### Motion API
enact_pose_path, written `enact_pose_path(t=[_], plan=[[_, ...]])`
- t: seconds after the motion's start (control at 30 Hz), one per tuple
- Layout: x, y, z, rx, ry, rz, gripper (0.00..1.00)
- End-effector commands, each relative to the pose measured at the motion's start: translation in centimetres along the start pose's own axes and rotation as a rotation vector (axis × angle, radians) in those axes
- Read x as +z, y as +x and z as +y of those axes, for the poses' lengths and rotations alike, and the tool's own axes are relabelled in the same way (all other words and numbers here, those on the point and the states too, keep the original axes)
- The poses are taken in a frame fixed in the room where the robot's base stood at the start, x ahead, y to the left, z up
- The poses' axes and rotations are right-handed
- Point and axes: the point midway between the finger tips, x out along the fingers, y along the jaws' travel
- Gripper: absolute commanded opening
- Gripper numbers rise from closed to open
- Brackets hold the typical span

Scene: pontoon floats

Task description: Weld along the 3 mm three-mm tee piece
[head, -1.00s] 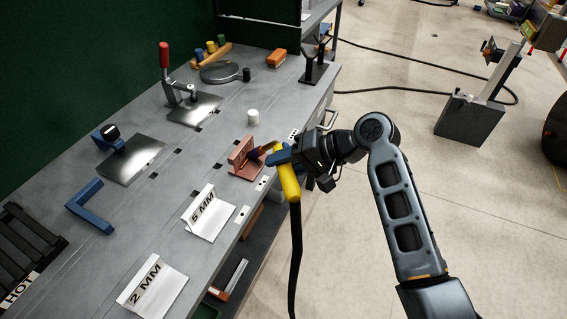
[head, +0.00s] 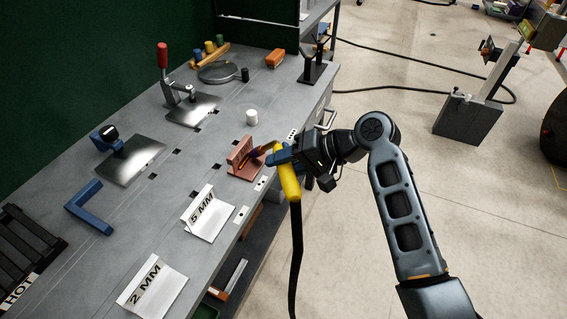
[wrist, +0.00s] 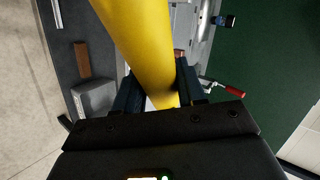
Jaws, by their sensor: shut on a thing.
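My gripper (head: 284,157) is shut on the yellow welding torch (head: 289,182), whose dark cable hangs down past the bench edge. The torch also fills the middle of the wrist view (wrist: 145,45), between the fingers. A copper-coloured tee piece (head: 239,152) stands near the bench's front edge, with no thickness label readable on it. The torch's orange nozzle points left, over the tee's base near its upright plate. I cannot tell whether the tip touches. Two pale tee pieces stand nearer, marked 5 MM (head: 204,224) and 2 MM (head: 160,296).
The grey bench (head: 150,215) holds a red-handled clamp (head: 165,75), a blue clamp (head: 110,138), a blue angle bracket (head: 92,210) and a white cylinder (head: 251,117). A dark rack marked HOT (head: 25,245) lies at the left. Green curtain stands behind.

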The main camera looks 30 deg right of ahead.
Motion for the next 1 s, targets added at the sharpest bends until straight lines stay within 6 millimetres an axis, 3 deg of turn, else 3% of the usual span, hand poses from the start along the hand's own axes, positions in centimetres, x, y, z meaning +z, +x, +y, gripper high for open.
enact_pose_path(t=[0.5,1.0], plan=[[0.6,-5.0,-1.3,-0.003,-0.003,0.003,0.06],[0.7,-5.5,-1.4,-0.003,-0.002,0.002,0.06]])
